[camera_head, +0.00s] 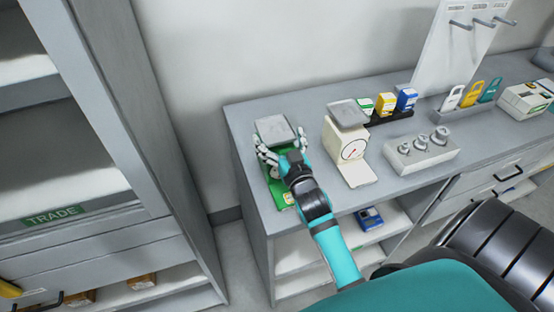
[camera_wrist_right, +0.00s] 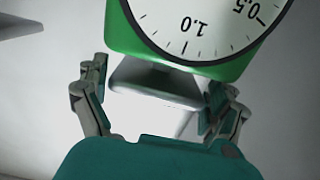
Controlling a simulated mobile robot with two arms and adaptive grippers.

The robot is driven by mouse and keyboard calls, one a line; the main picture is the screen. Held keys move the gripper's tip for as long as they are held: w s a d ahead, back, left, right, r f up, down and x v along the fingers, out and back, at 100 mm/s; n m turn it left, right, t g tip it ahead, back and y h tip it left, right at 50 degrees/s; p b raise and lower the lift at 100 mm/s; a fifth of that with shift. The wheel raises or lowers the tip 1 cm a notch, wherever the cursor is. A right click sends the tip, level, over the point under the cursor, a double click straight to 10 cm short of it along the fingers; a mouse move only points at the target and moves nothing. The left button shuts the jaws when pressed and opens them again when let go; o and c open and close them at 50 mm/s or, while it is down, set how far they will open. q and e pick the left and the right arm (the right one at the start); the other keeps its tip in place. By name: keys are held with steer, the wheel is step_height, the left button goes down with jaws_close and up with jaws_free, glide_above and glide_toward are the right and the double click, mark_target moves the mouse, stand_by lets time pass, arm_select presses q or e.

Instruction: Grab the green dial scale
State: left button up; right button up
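The green dial scale (camera_head: 282,191) stands at the left end of the grey table, with a grey pan (camera_head: 273,130) on top. My right gripper (camera_head: 281,148) is at the scale, just below its pan, and the hand hides much of the scale's front. In the right wrist view the scale's green body and white dial (camera_wrist_right: 200,25) appear upside down at the top. The pan (camera_wrist_right: 155,85) shows between the spread fingers of the right gripper (camera_wrist_right: 155,105). The fingers look open, one on each side; contact is not clear. My left gripper is not in view.
A cream dial scale (camera_head: 351,150) stands close to the right of the green one. A tall grey shelf unit (camera_head: 95,90) stands left, across a floor gap.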

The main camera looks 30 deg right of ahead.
steer(key=c, duration=1.1)
steer(key=shift+r, duration=0.15)
steer(key=shift+c, duration=0.3)
steer(key=shift+w, duration=0.1)
